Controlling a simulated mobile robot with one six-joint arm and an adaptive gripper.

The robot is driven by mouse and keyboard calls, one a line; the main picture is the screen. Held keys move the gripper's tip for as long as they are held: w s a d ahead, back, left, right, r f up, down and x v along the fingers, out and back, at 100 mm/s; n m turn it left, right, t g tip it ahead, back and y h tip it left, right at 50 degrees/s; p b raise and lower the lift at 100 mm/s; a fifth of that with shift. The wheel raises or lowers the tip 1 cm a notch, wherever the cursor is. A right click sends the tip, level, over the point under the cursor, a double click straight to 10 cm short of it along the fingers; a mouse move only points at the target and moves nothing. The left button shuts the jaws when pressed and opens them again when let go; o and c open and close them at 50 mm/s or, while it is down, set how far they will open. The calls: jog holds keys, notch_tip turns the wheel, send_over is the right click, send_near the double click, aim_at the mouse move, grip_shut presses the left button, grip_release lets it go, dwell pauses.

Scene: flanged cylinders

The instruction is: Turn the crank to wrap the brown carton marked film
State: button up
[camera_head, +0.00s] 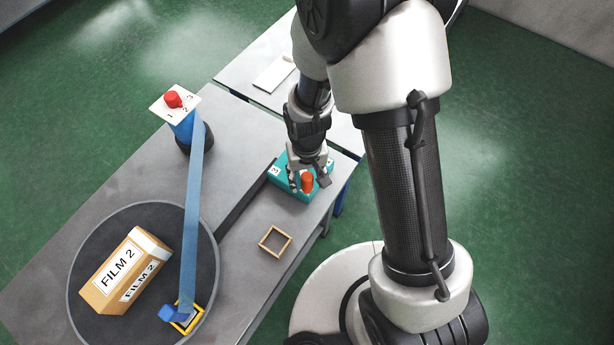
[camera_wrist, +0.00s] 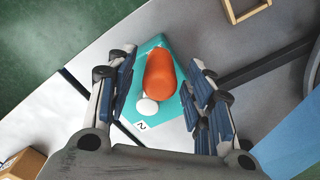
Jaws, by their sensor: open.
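The brown carton marked FILM 2 (camera_head: 125,270) lies on a dark round turntable (camera_head: 180,225) at lower left in the head view. The crank is a teal box (camera_head: 290,190) with an orange knob (camera_head: 308,182) at the table's right edge. In the wrist view the orange knob (camera_wrist: 161,75) and a white round piece (camera_wrist: 147,107) show on the teal top. My gripper (camera_head: 310,176) is open just over the crank, its fingers on both sides of the knob in the wrist view (camera_wrist: 160,90). I cannot tell whether they touch it.
A blue film strip (camera_head: 194,200) runs from a post with a red knob and numbered dial (camera_head: 173,99) to a yellow frame (camera_head: 187,320) on the turntable. A small wooden frame (camera_head: 274,241) lies near the crank. Another brown box (camera_wrist: 22,163) shows in the wrist view.

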jog(key=shift+c, duration=0.5)
grip_shut()
dwell(0.3)
